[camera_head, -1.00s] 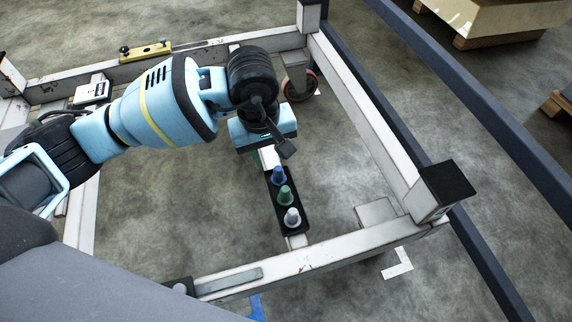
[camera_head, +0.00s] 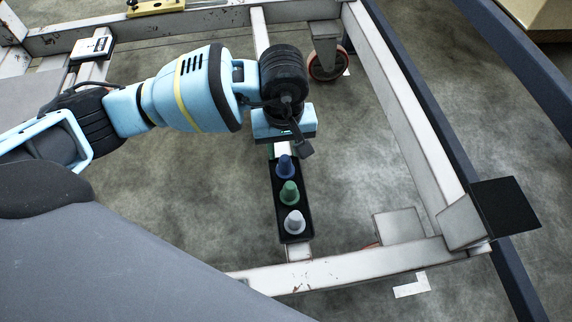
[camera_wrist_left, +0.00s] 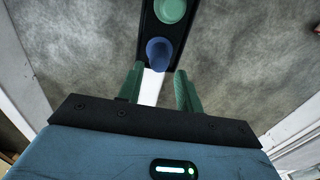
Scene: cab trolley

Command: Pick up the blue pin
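The blue pin (camera_head: 284,167) stands at the far end of a black holder (camera_head: 306,222) in the head view, in a row with a green pin (camera_head: 289,192) and a white pin (camera_head: 294,222). My left gripper (camera_wrist_left: 158,82) is open and empty, with its two green fingers apart. In the wrist view the blue pin (camera_wrist_left: 159,52) lies just ahead of the fingertips, roughly midway between them, and is not between the fingers. The green pin (camera_wrist_left: 170,10) shows beyond it. In the head view the left hand hides most of its fingers. My right gripper is not in view.
The holder sits on a white crossbar (camera_head: 299,251) of the trolley frame. A frame beam (camera_head: 345,270) runs in front and another (camera_head: 400,120) at the right. A caster wheel (camera_head: 328,63) is behind. Grey floor (camera_head: 200,190) shows left of the holder.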

